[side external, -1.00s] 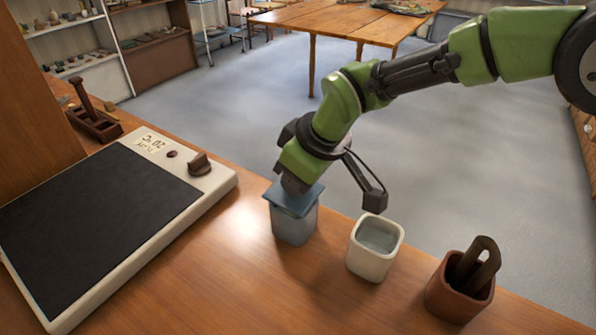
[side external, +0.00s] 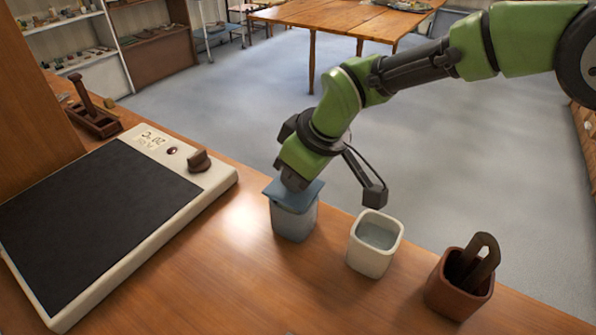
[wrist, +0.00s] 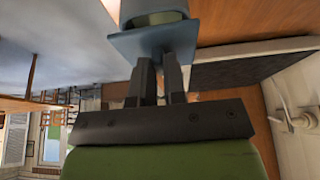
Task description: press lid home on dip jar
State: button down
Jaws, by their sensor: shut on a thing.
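The dip jar (side external: 295,224) is a blue-grey squared pot standing upright on the wooden bench; its top also shows in the wrist view (wrist: 127,10). A flat blue square lid (side external: 306,198) lies over the jar's mouth, and it shows in the wrist view too (wrist: 122,46). A greenish band shows between lid and jar in the wrist view; I cannot tell how fully the lid is seated. My gripper (wrist: 163,68) is above the lid, shut on it from the top.
A white cup with pale liquid (side external: 368,262) stands right of the jar. A brown pot with dark tools (side external: 446,292) is farther right. A flat dark-topped device (side external: 90,225) lies left. Bare bench lies between device and jar.

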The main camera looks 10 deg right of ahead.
jog(key=shift+f, duration=0.75)
jog(key=c, duration=1.1)
grip_release()
jog(key=v, duration=1)
